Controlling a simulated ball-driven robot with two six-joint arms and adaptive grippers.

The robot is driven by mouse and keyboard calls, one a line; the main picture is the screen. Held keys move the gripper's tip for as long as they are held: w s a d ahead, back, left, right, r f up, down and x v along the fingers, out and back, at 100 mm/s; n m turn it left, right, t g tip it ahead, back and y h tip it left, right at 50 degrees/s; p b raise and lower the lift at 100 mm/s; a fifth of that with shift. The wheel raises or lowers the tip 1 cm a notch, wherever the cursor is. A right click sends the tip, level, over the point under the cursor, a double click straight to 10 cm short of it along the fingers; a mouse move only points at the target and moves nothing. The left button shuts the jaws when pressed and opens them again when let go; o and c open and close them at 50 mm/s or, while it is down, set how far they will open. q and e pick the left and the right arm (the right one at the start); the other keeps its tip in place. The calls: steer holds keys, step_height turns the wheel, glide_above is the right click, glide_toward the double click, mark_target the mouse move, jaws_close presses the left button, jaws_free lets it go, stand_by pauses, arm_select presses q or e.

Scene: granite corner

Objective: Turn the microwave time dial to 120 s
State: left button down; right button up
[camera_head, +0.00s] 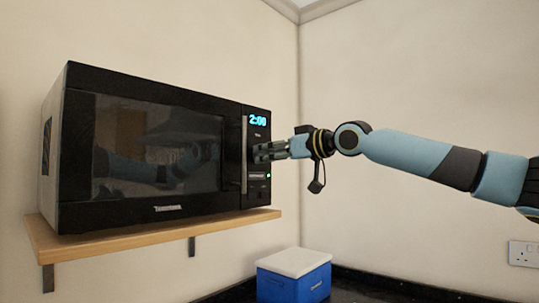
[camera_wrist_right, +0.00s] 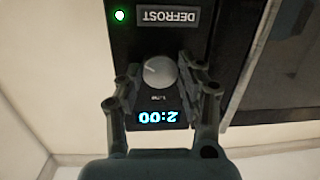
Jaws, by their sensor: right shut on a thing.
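The black microwave (camera_head: 150,150) sits on a wooden wall shelf, its door shut. Its display (camera_head: 258,120) reads 2:00 in blue; the same display shows upside down in the right wrist view (camera_wrist_right: 158,117). My right gripper (camera_head: 258,153) reaches in from the right to the control panel. In the right wrist view its fingers (camera_wrist_right: 158,78) are on both sides of the round grey time dial (camera_wrist_right: 158,72), shut on it. The dial is hidden behind the gripper in the head view. My left gripper is not in view.
A DEFROST button (camera_wrist_right: 168,17) with a lit green light (camera_wrist_right: 120,15) is beside the dial. The door handle (camera_head: 244,155) is close left of my gripper. A blue box with a white lid (camera_head: 293,278) stands below the wooden shelf (camera_head: 160,236). A wall socket (camera_head: 523,253) is at right.

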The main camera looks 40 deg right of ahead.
mark_target(258, 118)
steer(key=o, duration=1.1)
steer(key=shift+f, duration=0.1)
steer(key=shift+o, duration=0.2)
steer(key=shift+r, duration=0.35)
step_height(258, 118, up, 9)
steer(key=shift+r, duration=0.2)
steer(key=shift+f, duration=0.1)
